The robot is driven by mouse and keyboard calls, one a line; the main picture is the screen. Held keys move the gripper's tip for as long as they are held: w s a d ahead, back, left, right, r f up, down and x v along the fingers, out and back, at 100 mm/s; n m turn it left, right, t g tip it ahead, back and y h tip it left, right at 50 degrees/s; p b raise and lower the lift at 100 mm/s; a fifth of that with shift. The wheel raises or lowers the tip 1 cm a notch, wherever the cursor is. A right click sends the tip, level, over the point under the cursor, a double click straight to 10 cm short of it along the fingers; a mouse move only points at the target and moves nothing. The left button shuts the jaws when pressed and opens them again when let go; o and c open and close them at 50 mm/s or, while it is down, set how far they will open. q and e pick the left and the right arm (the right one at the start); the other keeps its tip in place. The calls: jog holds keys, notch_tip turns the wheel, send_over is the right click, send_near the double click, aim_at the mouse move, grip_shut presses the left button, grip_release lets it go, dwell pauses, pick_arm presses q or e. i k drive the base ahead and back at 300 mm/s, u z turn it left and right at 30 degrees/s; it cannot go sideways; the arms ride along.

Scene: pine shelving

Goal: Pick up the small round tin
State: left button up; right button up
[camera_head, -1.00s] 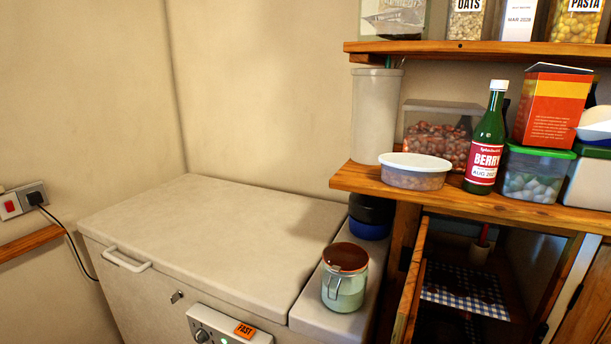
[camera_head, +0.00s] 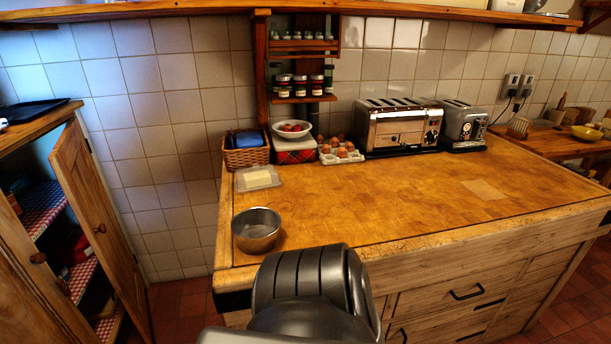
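A round, open-topped silver metal vessel (camera_head: 257,231) stands upright at the near left corner of the wooden worktop (camera_head: 400,205). It is the only round metal container I see, and I cannot tell whether it is the small round tin. A dark, ribbed part of my own body is in front of the worktop, just right of and below the vessel. Neither of my grippers is in view.
Behind the vessel are a butter dish (camera_head: 258,179), a wicker basket (camera_head: 246,152), a tartan box (camera_head: 294,152), an egg tray (camera_head: 340,152) and two toasters (camera_head: 398,128) (camera_head: 463,126). The worktop's middle is mostly clear. A cupboard door (camera_head: 97,215) stands open at left.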

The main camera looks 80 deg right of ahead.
aim_at(256, 230)
jog(key=z, duration=2.25)
